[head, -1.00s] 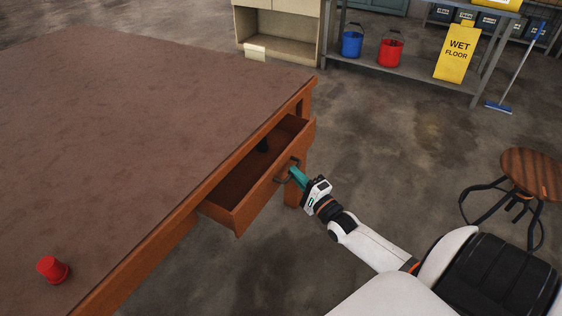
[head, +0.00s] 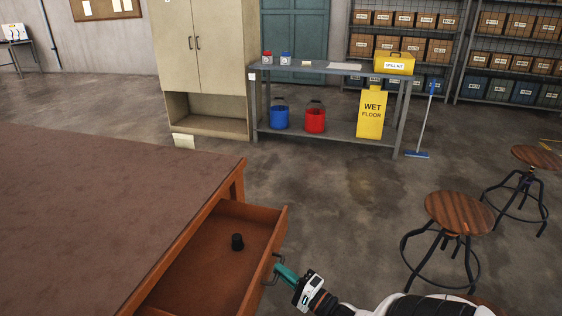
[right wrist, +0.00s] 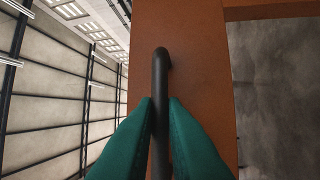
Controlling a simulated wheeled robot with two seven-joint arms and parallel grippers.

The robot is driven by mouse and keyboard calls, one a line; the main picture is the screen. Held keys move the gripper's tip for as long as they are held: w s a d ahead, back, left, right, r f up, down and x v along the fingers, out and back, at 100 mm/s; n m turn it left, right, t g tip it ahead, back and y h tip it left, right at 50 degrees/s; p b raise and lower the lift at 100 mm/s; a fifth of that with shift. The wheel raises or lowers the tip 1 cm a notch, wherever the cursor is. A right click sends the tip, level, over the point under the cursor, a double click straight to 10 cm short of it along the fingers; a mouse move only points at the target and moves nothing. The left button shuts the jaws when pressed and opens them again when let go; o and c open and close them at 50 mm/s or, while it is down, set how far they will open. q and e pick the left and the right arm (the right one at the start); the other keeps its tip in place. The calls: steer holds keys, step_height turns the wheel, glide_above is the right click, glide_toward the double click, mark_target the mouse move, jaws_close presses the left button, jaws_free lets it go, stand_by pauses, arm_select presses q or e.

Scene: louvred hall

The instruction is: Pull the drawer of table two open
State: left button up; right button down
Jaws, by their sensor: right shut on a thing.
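The brown-topped wooden table (head: 90,200) fills the left of the head view. My right gripper (head: 280,270) is at the drawer's dark handle (head: 271,273). In the right wrist view its two teal fingers (right wrist: 160,115) are shut on the dark bar handle (right wrist: 161,75), with the orange-brown drawer front (right wrist: 200,60) behind it. My left gripper is not in view.
Two round wooden stools (head: 459,213) (head: 537,157) stand on the right. Farther back are a grey shelf bench (head: 340,72) with a blue bucket (head: 280,117) and a red bucket (head: 315,121), and a beige cabinet (head: 205,60). Open concrete floor lies between the table and the bench.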

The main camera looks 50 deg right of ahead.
steer(key=c, duration=1.5)
jaws_free()
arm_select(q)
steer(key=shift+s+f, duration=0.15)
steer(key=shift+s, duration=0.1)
arm_select(e)
steer(key=s+f, duration=0.2)
steer(key=s, duration=1)
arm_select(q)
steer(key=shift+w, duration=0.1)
arm_select(e)
steer(key=shift+w, duration=0.1)
